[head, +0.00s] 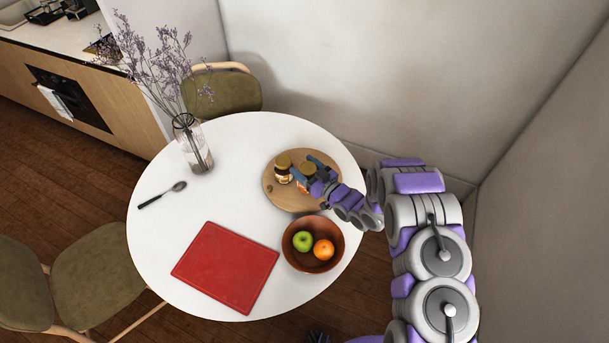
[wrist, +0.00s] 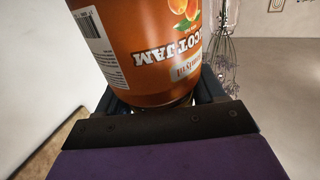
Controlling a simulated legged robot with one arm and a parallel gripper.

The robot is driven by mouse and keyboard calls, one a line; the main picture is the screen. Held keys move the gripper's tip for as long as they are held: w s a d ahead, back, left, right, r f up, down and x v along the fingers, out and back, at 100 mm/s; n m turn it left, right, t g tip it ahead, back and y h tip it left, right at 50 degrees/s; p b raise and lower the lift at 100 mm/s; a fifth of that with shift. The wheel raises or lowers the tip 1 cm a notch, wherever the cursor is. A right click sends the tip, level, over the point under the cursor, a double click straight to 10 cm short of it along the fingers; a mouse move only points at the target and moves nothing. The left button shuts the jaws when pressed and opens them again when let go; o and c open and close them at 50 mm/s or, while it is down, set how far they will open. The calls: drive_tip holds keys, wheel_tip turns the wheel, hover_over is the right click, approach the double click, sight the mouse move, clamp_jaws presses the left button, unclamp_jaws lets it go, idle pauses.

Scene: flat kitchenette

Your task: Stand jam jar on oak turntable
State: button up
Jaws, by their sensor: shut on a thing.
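The jam jar shows large in the wrist view (wrist: 140,50), with an orange label reading "COT JAM" upside down. My gripper (head: 308,170) is shut on it, with a finger on either side. In the head view the jar (head: 303,186) has a brownish lid and is partly hidden by my gripper. A second jar (head: 282,174) with a dark golden lid stands on the turntable just left of the held jar.
A brown bowl (head: 291,256) with a green apple and an orange is in front of the turntable. A red board (head: 226,267), a dark-handled spoon (head: 162,195) and a glass vase of dried flowers (head: 194,148) are on the white table (head: 225,145). The table's left-centre is clear.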

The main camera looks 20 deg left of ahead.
drive_tip(key=shift+a+f, duration=0.15)
drive_tip(key=shift+f, duration=1.75)
drive_tip(key=shift+b, duration=0.3)
drive_tip(key=o, duration=1.5)
drive_tip(key=p+v, duration=0.1)
drive_tip(key=v, duration=1.1)
